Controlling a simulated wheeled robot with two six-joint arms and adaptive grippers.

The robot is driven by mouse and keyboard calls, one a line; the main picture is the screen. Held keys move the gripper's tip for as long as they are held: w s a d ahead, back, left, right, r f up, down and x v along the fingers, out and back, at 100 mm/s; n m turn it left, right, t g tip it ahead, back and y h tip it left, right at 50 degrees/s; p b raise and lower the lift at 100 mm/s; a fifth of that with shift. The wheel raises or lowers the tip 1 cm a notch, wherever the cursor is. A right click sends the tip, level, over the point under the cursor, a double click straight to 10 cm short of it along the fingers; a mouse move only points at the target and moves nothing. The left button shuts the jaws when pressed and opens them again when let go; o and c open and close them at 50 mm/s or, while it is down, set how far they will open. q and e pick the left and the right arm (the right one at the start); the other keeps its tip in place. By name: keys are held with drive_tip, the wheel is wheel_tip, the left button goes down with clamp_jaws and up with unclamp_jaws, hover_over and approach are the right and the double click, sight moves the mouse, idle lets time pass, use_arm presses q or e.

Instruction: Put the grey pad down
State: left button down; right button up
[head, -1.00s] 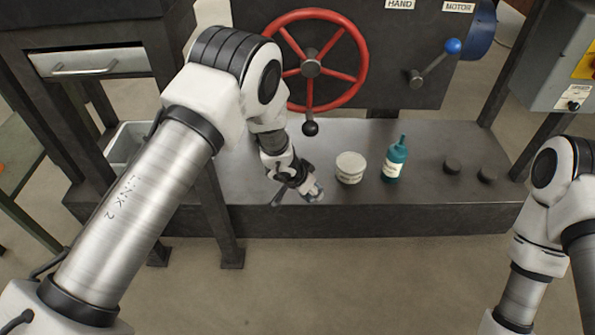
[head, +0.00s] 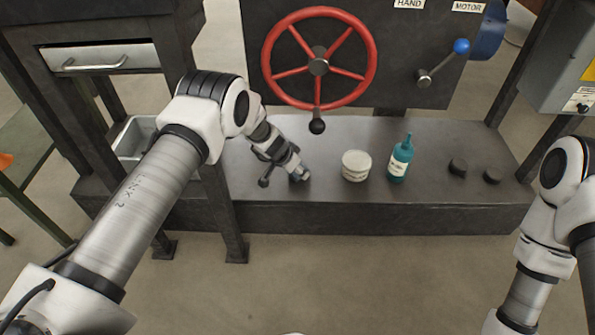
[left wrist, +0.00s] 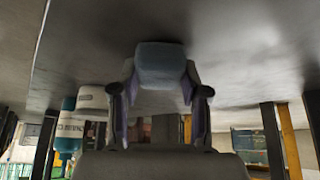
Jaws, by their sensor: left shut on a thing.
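The grey pad (left wrist: 160,65) looks blue-grey in the left wrist view. It sits between the two fingertips of my left gripper (left wrist: 160,92), which is shut on it. In the head view my left gripper (head: 298,173) points down at the dark metal bench (head: 330,135), left of the white tin. The pad shows there only as a small grey-blue patch at the fingertips. It is close to the bench top; I cannot tell whether it touches. My right gripper is out of view; only right arm links show.
A white tin (head: 355,166) and a teal bottle (head: 400,158) stand right of my left gripper. Two black pucks (head: 457,166) lie farther right. A red handwheel (head: 318,66) with a hanging black knob is behind. A grey bin (head: 137,140) stands left, beyond a dark post.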

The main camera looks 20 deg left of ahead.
use_arm(q)
drive_tip(key=shift+f, duration=0.2)
drive_tip(key=c, duration=0.6)
unclamp_jaws()
drive_tip(key=shift+r, duration=0.1)
drive_tip(key=shift+r, duration=0.1)
drive_tip(key=shift+r, duration=0.35)
drive_tip(key=p+v, duration=0.2)
drive_tip(key=v, duration=0.5)
drive_tip(key=shift+s+a, duration=0.1)
drive_tip(key=shift+s, duration=0.05)
drive_tip(key=shift+f, duration=0.1)
